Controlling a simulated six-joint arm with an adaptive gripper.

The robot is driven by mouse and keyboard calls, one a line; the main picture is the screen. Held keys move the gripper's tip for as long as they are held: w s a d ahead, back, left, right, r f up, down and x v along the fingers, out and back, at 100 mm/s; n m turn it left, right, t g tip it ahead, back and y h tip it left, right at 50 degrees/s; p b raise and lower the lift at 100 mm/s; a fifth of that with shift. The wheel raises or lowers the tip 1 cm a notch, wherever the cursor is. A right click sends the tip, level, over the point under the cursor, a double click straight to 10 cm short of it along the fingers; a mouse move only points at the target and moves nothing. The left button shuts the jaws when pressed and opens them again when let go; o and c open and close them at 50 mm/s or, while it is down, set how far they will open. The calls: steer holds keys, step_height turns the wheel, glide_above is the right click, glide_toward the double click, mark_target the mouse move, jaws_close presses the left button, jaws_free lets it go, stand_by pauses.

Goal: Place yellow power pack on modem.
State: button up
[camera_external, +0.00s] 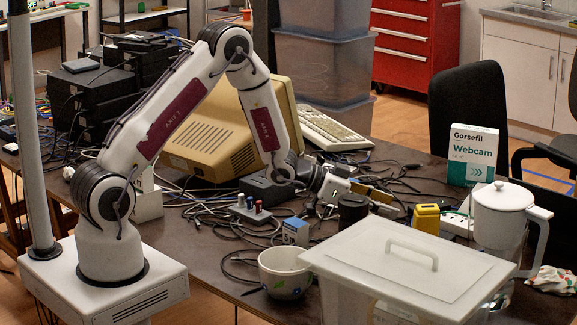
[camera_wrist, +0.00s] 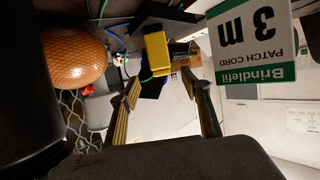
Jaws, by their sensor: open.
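The yellow power pack (camera_external: 426,217) stands on the dark table, left of the white lidded jug. In the wrist view the yellow pack (camera_wrist: 157,52) is ahead of my fingertips, roughly in line with the gap between them. My gripper (camera_external: 396,203) reaches low over the table from the left, with its fingers pointing at the pack. In the wrist view my gripper (camera_wrist: 161,82) is open, its two fingers apart with nothing held between them. I cannot tell for certain which device is the modem; a dark flat box (camera_external: 266,188) lies among cables behind the arm.
A white lidded bin (camera_external: 405,268) stands in front of the pack, and the white jug (camera_external: 500,215) to its right. A webcam box (camera_external: 473,155) stands behind. A bowl (camera_external: 286,273) and loose cables crowd the table. A patch cord box (camera_wrist: 252,42) shows in the wrist view.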

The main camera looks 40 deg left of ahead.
stand_by(0.4)
steer(key=a+r+n+t+y, duration=0.15)
steer(key=a+r+y, duration=0.25)
steer(key=a+r, duration=0.6)
steer(key=s+a+r+n+y, duration=0.4)
steer(key=s+a+r+y, duration=0.1)
steer(key=s+a+r, duration=0.45)
steer(key=s+a+r+n+g, duration=0.1)
steer(key=s+a+g, duration=0.1)
steer(key=s, duration=1.3)
steer(key=s+a+n+g, duration=0.2)
steer(key=s+a+g, duration=0.1)
steer(key=s, duration=1.2)
steer(key=shift+s+a+r, duration=0.2)
steer(key=shift+a+r, duration=0.1)
steer(key=shift+r, duration=0.1)
steer(key=shift+n, duration=0.25)
